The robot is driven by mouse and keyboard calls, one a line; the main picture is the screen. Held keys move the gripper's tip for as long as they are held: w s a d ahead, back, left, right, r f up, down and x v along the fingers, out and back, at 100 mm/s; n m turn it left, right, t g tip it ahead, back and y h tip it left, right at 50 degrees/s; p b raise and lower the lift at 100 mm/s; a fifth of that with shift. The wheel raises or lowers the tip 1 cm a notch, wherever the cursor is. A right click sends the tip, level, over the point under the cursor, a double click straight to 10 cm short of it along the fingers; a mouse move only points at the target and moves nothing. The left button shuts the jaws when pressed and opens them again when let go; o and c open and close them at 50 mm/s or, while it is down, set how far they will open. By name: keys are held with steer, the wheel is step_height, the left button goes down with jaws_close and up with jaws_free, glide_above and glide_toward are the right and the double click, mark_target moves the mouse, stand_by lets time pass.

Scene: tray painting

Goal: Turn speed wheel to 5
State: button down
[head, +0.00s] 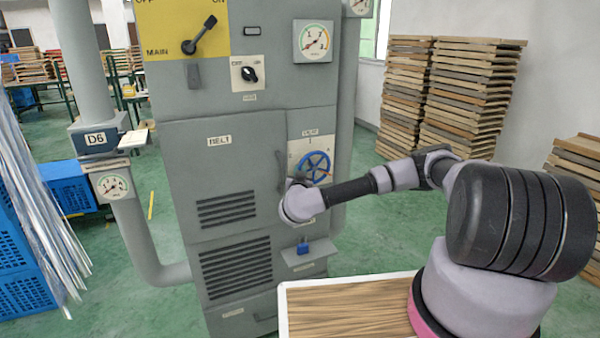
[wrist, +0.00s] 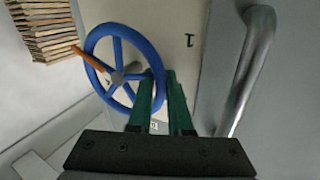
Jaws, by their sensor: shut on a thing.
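The speed wheel is a blue spoked handwheel (head: 313,166) on a pale panel of the grey cabinet. In the wrist view the blue wheel (wrist: 88,50) fills the upper left, with a grey hub and an orange pointer (wrist: 92,61) reaching toward the upper left. My gripper (wrist: 160,80) has its two green fingers at the wheel's right rim, shut on it. A "1" mark (wrist: 190,41) shows on the panel to the right of the wheel; the other numbers are hidden or unreadable. In the head view my wrist hides the fingers.
A grey door handle (wrist: 252,75) stands out close to the right of my fingers in the wrist view. A small shelf with a blue padlock (head: 302,245) juts out below the wheel. Stacked boards (head: 468,95) stand behind.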

steer(key=c, duration=1.1)
jaws_free()
steer(key=shift+c, duration=0.2)
steer(key=shift+s, duration=0.1)
steer(key=s+a, duration=0.1)
steer(key=s, duration=0.9)
steer(key=shift+s+a, duration=0.15)
steer(key=shift+s, duration=0.15)
steer(key=shift+r, duration=0.1)
